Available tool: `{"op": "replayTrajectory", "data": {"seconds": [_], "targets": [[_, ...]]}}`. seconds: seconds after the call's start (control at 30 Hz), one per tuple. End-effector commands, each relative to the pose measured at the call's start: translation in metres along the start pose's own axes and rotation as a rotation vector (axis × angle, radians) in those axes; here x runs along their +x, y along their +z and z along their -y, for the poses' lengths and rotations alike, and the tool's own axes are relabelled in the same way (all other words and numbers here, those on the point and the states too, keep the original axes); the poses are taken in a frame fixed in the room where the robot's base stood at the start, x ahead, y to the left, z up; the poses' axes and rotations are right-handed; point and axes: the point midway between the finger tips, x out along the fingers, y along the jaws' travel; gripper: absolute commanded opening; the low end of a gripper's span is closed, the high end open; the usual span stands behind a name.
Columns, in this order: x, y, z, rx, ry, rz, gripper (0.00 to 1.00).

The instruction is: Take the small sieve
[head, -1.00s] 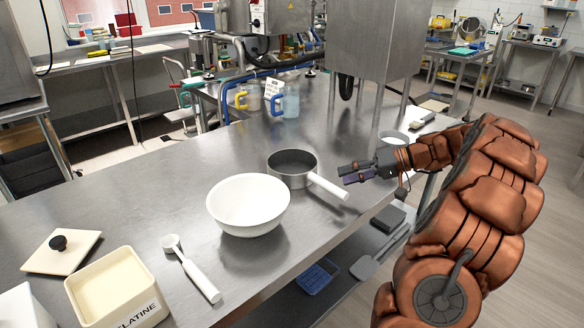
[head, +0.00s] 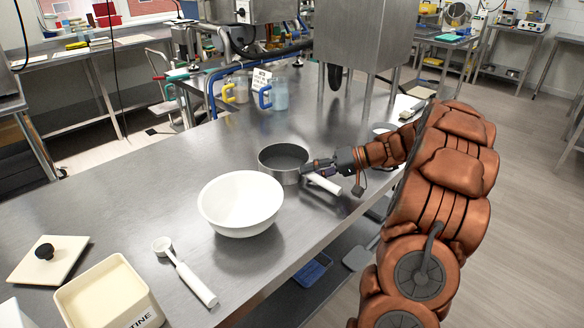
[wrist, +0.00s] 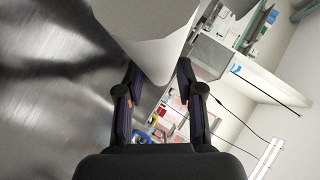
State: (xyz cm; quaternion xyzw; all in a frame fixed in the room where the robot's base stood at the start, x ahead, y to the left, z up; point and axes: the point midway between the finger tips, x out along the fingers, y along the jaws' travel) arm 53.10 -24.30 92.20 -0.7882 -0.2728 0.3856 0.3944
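The small sieve is most likely the round steel vessel (head: 270,167) with a white handle, standing on the steel table right of the white bowl. It looks like a pan; no mesh can be made out. My gripper (head: 310,167) is at its right side, by the root of the handle, and covers part of it. In the wrist view my gripper (wrist: 157,98) has its two fingers apart. A large pale surface reaches from the top edge to between the fingertips. It is too close to tell which part it is, or whether the fingers touch it.
The white bowl (head: 241,202) stands just left of the vessel. A white scoop (head: 186,274), a gelatine box (head: 105,295) and its lid (head: 48,258) are at the front left. Jugs (head: 275,95) stand behind. Bare table lies behind the bowl.

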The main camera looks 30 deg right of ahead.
Motion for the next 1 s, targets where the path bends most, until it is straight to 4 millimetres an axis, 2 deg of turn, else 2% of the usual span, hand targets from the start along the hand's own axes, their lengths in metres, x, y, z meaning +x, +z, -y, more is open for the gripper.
{"op": "replayTrajectory", "data": {"seconds": [0.27, 0.63, 1.0], "targets": [[0.0024, -0.0005, 0.0, -0.001, 0.0, -0.002, 0.37], [0.0024, -0.0004, -0.0002, -0.001, 0.001, -0.001, 0.0], [0.0022, -0.0006, 0.0001, -0.001, 0.001, -0.002, 0.0]]}}
